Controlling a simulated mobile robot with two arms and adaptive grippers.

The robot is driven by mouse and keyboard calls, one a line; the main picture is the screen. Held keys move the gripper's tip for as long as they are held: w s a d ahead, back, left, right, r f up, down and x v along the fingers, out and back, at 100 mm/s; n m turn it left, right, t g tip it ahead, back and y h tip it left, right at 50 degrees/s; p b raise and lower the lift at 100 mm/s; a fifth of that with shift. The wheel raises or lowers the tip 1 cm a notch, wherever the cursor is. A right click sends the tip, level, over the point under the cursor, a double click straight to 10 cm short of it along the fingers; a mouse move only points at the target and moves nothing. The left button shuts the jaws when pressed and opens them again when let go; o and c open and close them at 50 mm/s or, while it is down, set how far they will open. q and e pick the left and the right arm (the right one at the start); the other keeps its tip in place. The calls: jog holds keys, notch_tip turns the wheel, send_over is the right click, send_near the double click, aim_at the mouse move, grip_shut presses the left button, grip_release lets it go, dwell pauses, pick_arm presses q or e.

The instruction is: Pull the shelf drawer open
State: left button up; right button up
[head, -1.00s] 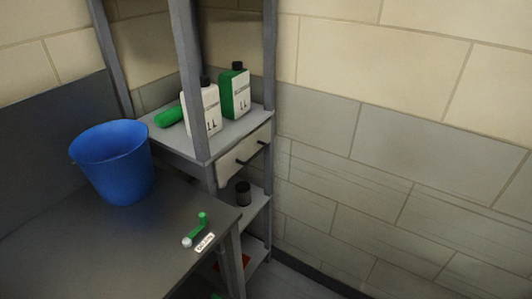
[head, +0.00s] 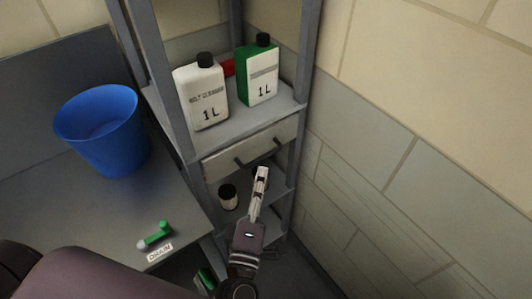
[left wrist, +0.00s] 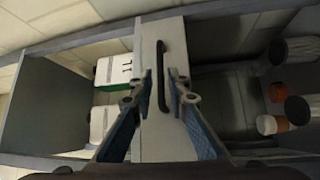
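The shelf drawer (head: 222,161) is a pale front panel below the shelf board with the bottles; it looks closed. It has a dark bar handle (head: 259,152). My left gripper (head: 261,174) is just below and in front of the handle in the head view. In the left wrist view the drawer front (left wrist: 163,28) runs up the middle, and the handle (left wrist: 161,52) shows between the two spread fingers of my left gripper (left wrist: 161,77). The fingers stand apart, with a gap on either side of the handle. I cannot tell whether they reach past it. My right gripper is not in view.
A white bottle (head: 202,95) and a green-and-white bottle (head: 257,75) stand above the drawer. A dark jar (head: 228,197) stands on the shelf below. A blue bucket (head: 103,135) and a green item (head: 158,236) are on the left table. A block wall (head: 400,190) closes the right side.

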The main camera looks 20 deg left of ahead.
aim_at(266, 155)
pick_arm(q)
jog(key=w, duration=0.2)
jog(key=w+p, duration=0.1)
jog(key=w, duration=0.1)
jog(key=w+r, duration=0.1)
jog(key=w, duration=0.1)
jog(key=shift+w+a, duration=0.15)
jog(key=shift+a, duration=0.2)
jog(key=shift+w, duration=0.35)
jog(key=shift+c, duration=0.4)
grip_shut()
